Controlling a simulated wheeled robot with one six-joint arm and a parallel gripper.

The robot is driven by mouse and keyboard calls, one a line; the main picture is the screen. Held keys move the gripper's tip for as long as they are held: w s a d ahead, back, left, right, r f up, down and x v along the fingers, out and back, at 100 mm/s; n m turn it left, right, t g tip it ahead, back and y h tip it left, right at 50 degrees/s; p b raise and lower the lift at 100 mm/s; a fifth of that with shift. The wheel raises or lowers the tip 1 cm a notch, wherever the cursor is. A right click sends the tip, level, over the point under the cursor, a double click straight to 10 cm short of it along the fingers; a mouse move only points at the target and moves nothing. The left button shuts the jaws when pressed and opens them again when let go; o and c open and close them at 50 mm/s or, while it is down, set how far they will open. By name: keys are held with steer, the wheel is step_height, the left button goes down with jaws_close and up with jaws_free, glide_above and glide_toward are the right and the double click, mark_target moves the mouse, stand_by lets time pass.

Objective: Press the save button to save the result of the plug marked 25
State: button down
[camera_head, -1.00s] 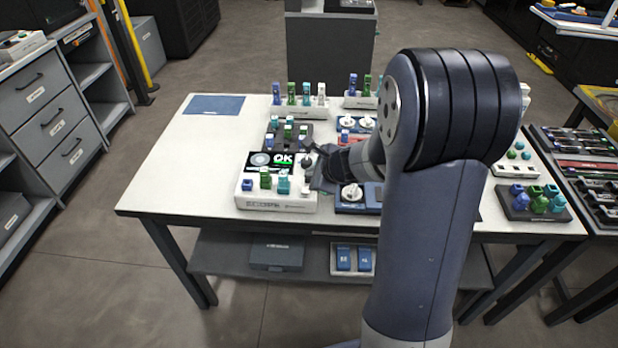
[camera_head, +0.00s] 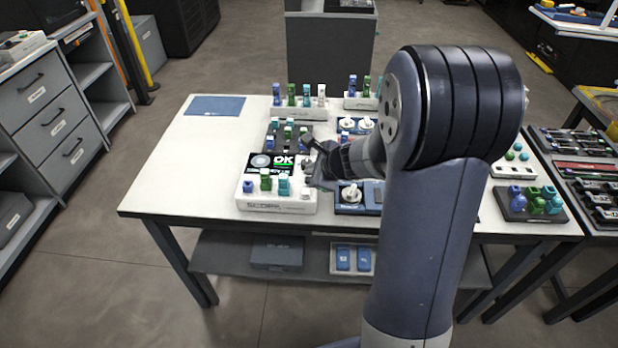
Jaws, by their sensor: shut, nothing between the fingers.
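The white scope device (camera_head: 277,200) stands at the front of the white table. Its dark screen (camera_head: 270,163) shows a round image and a green "OK". Blue, green and teal plugs (camera_head: 265,179) stand in its front row; their numbers are too small to read, so I cannot tell which is 25. My gripper (camera_head: 312,176) is shut and empty at the right end of the scope, beside the screen. It covers that end, so the save button cannot be made out, nor whether the fingers touch the scope.
Behind the scope are a dark holder with plugs (camera_head: 289,133) and a white rack (camera_head: 298,111). A blue unit with a white knob (camera_head: 350,194) stands just right of my gripper. A blue mat (camera_head: 215,105) lies at the back left. The table's left part is clear.

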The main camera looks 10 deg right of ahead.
steer(key=shift+r+p, duration=2.3)
steer(key=shift+r, duration=0.35)
steer(key=shift+f, duration=0.1)
